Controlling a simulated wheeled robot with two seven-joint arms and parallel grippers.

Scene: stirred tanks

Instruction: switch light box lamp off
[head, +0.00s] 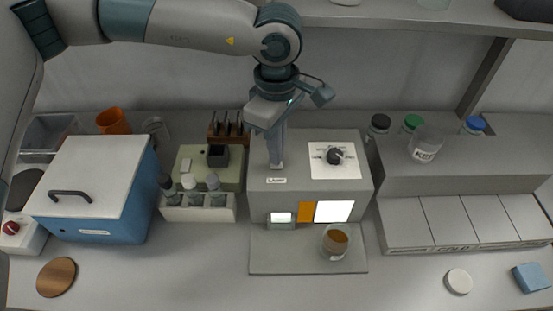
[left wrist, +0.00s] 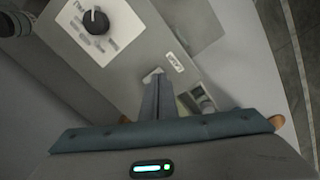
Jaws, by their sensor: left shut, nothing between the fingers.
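The light box (head: 355,190) is a grey box at the middle of the bench, with a dark round knob (head: 334,156) on a white dial plate on top. Its front has a bright white panel (head: 334,211), so it looks lit, beside an orange patch (head: 306,212). My left gripper (head: 276,164) points down at the left part of the box top, shut and empty. In the left wrist view its fingertips (left wrist: 155,80) are at a small pale switch-like piece (left wrist: 152,75) beside a label (left wrist: 174,62). The fingers partly hide that piece, and I cannot tell whether they touch it. My right gripper is out of view.
A beaker with brown liquid (head: 335,241) stands before the lit panel. Left are a rack of capped bottles (head: 197,214) and a blue box with a white lid (head: 90,185). Right is a grey raised block (head: 455,184) with capped bottles. The front bench is mostly clear.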

